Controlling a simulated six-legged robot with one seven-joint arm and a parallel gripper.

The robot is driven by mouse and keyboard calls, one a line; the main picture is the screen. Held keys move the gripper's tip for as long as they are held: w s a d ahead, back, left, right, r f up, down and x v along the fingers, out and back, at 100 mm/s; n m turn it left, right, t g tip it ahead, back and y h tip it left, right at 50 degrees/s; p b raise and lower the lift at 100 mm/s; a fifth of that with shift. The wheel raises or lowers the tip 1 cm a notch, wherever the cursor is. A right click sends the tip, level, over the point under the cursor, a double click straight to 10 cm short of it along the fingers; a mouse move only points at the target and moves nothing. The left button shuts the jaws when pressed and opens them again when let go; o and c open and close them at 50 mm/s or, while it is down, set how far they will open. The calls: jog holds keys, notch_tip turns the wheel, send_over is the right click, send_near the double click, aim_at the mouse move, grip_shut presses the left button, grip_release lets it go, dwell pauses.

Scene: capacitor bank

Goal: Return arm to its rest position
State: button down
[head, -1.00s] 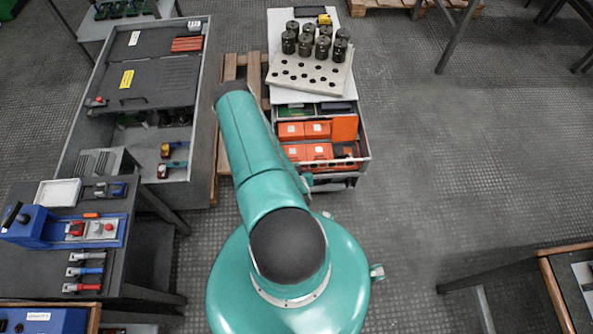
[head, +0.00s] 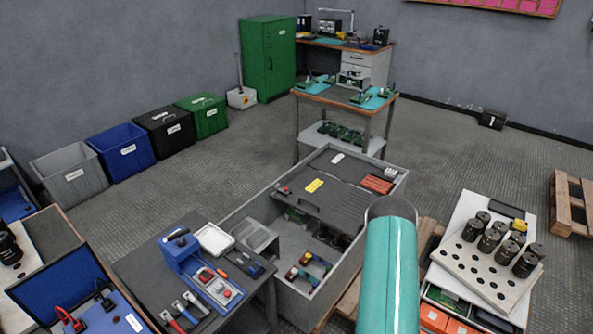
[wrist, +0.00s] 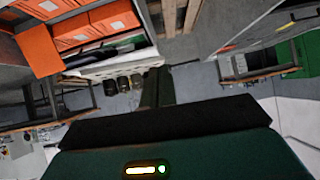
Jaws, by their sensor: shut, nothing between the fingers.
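My teal arm link (head: 388,262) rises from the bottom edge in the head view, right of centre, with a dark rounded joint at its top. It covers part of the grey cabinet behind it. My gripper is not visible in the head view. In the wrist view my gripper (wrist: 158,88) shows as narrow dark fingers above a wide dark body with a small lit strip. The fingers are together, with nothing held between them. Orange boxes (wrist: 98,25) in a drawer are at the upper left of the wrist view, apart from the fingers.
A grey cabinet (head: 238,214) with a dark lid stands left of my arm. A perforated board (head: 470,266) with several black capacitors is at right. A workbench (head: 150,262) with a blue fixture is at lower left. Bins line the left wall. Open floor (head: 450,130) lies beyond.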

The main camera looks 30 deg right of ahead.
jog(key=w+a+r+y, duration=0.1)
jog(key=w+a+r, duration=0.1)
jog(key=w+r, duration=0.7)
jog(key=w+a+r+n+t+y, duration=0.1)
jog(key=w+a+r+n+y, duration=0.15)
jog(key=a+r, duration=0.4)
jog(key=w+a+r+n+y, duration=0.1)
jog(key=w+a+r, duration=0.3)
jog(key=r, duration=0.5)
jog(key=w+a+r+n+t+y, duration=0.1)
jog(key=w+a+r, duration=0.3)
jog(key=a+r, duration=0.3)
jog(key=s+a+r+n+y, duration=0.2)
jog(key=s+a+r+n, duration=0.3)
jog(key=a+r, duration=0.7)
jog(key=s+a+r+n+g+y, duration=0.1)
jog(key=s+a+r, duration=0.3)
jog(key=s, duration=0.3)
jog(key=s+a+r+n+g, duration=0.1)
jog(key=s+a+r, duration=0.3)
jog(key=s, duration=0.4)
jog(key=shift+a+r+n+y, duration=0.35)
jog(key=shift+a+r+n, duration=0.05)
jog(key=shift+a+n, duration=0.05)
jog(key=shift+s+a, duration=0.1)
jog(key=shift+a, duration=0.05)
